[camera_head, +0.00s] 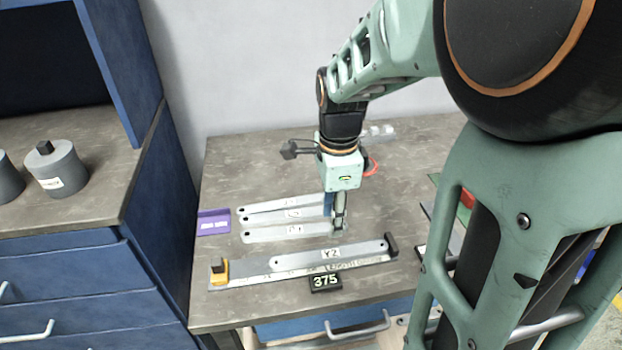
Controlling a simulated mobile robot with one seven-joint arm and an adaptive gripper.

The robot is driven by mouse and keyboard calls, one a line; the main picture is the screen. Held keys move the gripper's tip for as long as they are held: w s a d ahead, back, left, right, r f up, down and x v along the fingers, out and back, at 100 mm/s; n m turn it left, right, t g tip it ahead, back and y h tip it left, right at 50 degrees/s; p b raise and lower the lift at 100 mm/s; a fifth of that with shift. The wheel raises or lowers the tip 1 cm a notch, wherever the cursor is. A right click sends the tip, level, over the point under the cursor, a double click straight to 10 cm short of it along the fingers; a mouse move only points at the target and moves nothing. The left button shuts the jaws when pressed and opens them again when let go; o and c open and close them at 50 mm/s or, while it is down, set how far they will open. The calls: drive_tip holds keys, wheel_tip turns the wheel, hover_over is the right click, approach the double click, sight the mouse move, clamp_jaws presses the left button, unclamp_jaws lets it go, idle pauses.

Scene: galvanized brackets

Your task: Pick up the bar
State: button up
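Several flat grey metal bars lie side by side on the worktop. The nearest of this group, a labelled bar (285,232), points its right end at my gripper. Behind it lie a middle bar (275,217) and a far bar (272,207). Another bar marked Y2 (300,260) lies on a long measuring fixture (245,280) closer to the front. My gripper (340,228) points down at the right ends of the grouped bars. It hides some of those ends. The fingers look narrow and edge-on, so I cannot tell whether they touch or grip a bar.
A black sign reading 375 (325,282) stands in front of the fixture. The fixture has a yellow block (219,268) at its left end and a dark stop (391,243) at its right. A purple tray (213,222) sits left of the bars. A blue cabinet bounds the left.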

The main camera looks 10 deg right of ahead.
hover_over(330, 253)
drive_tip(key=f, duration=0.5)
drive_tip(key=shift+s+f, duration=0.25)
drive_tip(key=shift+s, duration=0.05)
drive_tip(key=f, duration=0.5)
drive_tip(key=shift+w+f+b, duration=0.2)
drive_tip(key=shift+f+b, duration=0.1)
drive_tip(key=shift+f, duration=0.05)
clamp_jaws()
